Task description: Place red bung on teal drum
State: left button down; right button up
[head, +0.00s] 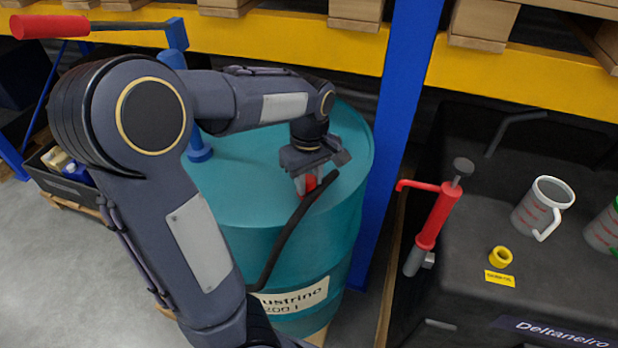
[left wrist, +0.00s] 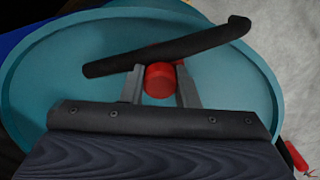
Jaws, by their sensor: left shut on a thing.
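The teal drum (head: 235,180) stands upright in the middle of the head view, and its top fills much of the left wrist view (left wrist: 40,75). My left gripper (head: 308,185) points down over the right part of the drum top. It is shut on the red bung (head: 311,182), which sits between the two fingers in the left wrist view (left wrist: 159,80). The bung is at or just above the drum top; I cannot tell whether it touches. The opening beneath is hidden. My right gripper is not in view.
A black hose (head: 288,235) lies across the drum's rim close beside my fingers. A blue pump (head: 199,150) rises from the drum's left side. A blue rack post (head: 385,130) stands close right.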

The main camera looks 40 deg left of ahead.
aim_at(309, 178)
pick_arm(q)
jog(key=shift+f, duration=0.1)
jog(key=c, duration=1.1)
grip_release()
notch_tip(309, 178, up, 11)
jog(key=s+d+f+m+t+h, duration=0.1)
jog(key=s+d+f+m+t, duration=0.1)
jog(key=s+d+f+m, duration=0.1)
jog(key=s+d+f+m+t+h, duration=0.1)
jog(key=s+d+f+m+t, duration=0.1)
jog(key=s+d+m, duration=0.2)
jog(key=s+d+f+m+t+h, duration=0.1)
jog(key=s+d+f+m, duration=0.2)
jog(key=s+m, duration=0.3)
jog(key=shift+s+d+f+t+h, duration=0.2)
jog(key=shift+s+d, duration=0.2)
jog(key=shift+s, duration=0.05)
jog(key=shift+s+d+f+t+h, duration=0.15)
jog(key=shift+s+d+t+h, duration=0.05)
jog(key=shift+s+d, duration=0.25)
